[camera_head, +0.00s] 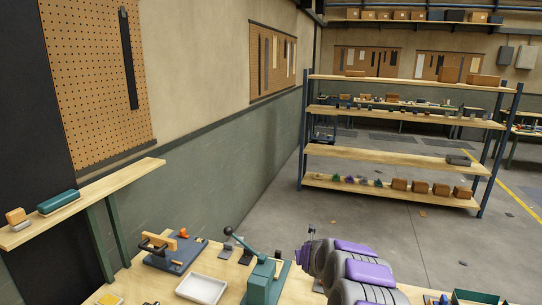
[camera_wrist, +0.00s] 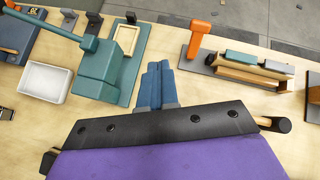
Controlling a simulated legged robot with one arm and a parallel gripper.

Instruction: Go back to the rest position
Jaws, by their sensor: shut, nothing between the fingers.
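My gripper (camera_wrist: 158,68) shows in the wrist view as two blue fingers pressed together, with nothing between them. It points away over the wooden workbench (camera_wrist: 20,117), and I cannot tell its exact height above the top. The teal lever press (camera_wrist: 98,75) stands to the left of the fingers. An orange-handled tool (camera_wrist: 195,40) is ahead to the right. In the head view my purple and grey arm covers part of the bench at the bottom centre, and the fingers are not clear there.
A white tray (camera_head: 201,288) and a blue fixture (camera_head: 174,254) with an orange handle sit on the bench, left of the teal press (camera_head: 263,280). A wall shelf (camera_head: 90,203) is at left. A shelving rack (camera_head: 385,154) stands beyond open grey floor (camera_head: 440,245).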

